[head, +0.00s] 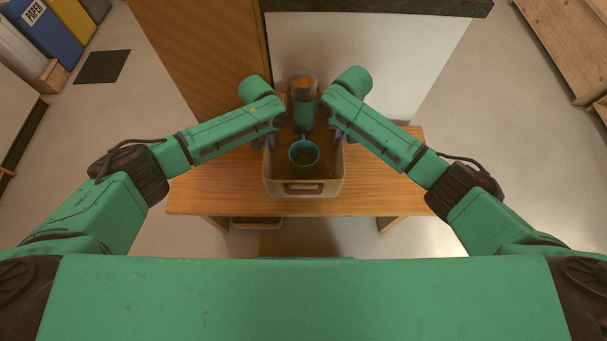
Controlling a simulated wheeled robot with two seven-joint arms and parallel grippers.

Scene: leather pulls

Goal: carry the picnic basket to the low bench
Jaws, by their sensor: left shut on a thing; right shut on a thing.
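The picnic basket (336,187) is a pale, open-topped box with a brown leather pull on its near side. It is level over the low wooden bench (215,190); I cannot tell whether it touches the top. In it are a teal mug (304,153) and, behind, a teal bottle (303,112) with an orange upper part. My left gripper (270,138) is shut on the basket's left side and my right gripper (339,134) on its right side. My forearms partly hide both fingertips and the basket's far end.
A brown wooden panel (205,50) and a white panel (370,60) stand behind the bench. Coloured bins (45,35), one marked PAPER, are at far left. A wooden shelf unit (570,45) is at right.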

